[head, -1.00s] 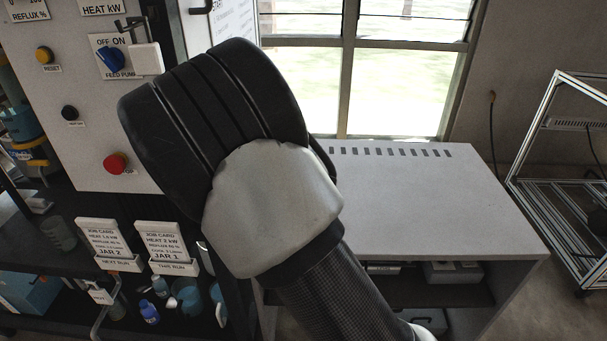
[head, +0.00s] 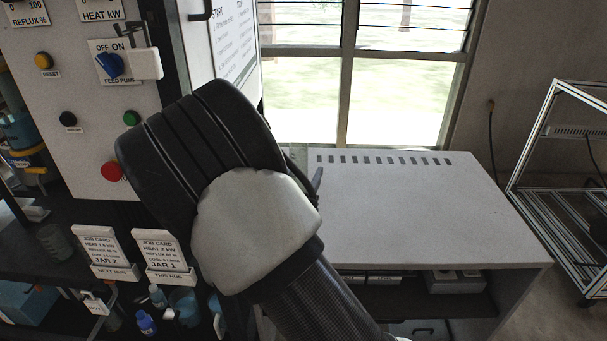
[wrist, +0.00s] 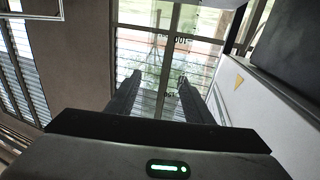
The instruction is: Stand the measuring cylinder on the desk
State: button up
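The measuring cylinder (wrist: 167,68) shows in the wrist view as a clear, see-through shape with dark printed marks, between my fingertips and against the window. Its outline is faint, and I cannot make out its base. My gripper (wrist: 160,80) has a dark finger on each side of it and appears closed on it. In the head view my arm hides the cylinder and most of the gripper; only a dark finger-like tip shows past the wrist. The desk (head: 420,215), with a pale grey top and a row of slots at the back, is right of my arm. Its visible top is bare.
A control panel (head: 85,130) with knobs and buttons stands at the left. Below it are job cards (head: 160,252) and a dark shelf with bottles (head: 146,322). A louvred window (head: 400,100) is behind the desk. A metal frame rack (head: 560,180) stands at the right.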

jog(key=shift+r, duration=0.1)
jog(key=shift+s+r, duration=0.1)
jog(key=shift+r, duration=0.05)
jog(key=p+v, duration=0.1)
jog(key=v, duration=1)
jog(key=shift+s+a+p, duration=0.15)
jog(key=shift+s+p, duration=0.2)
jog(key=shift+s, duration=0.05)
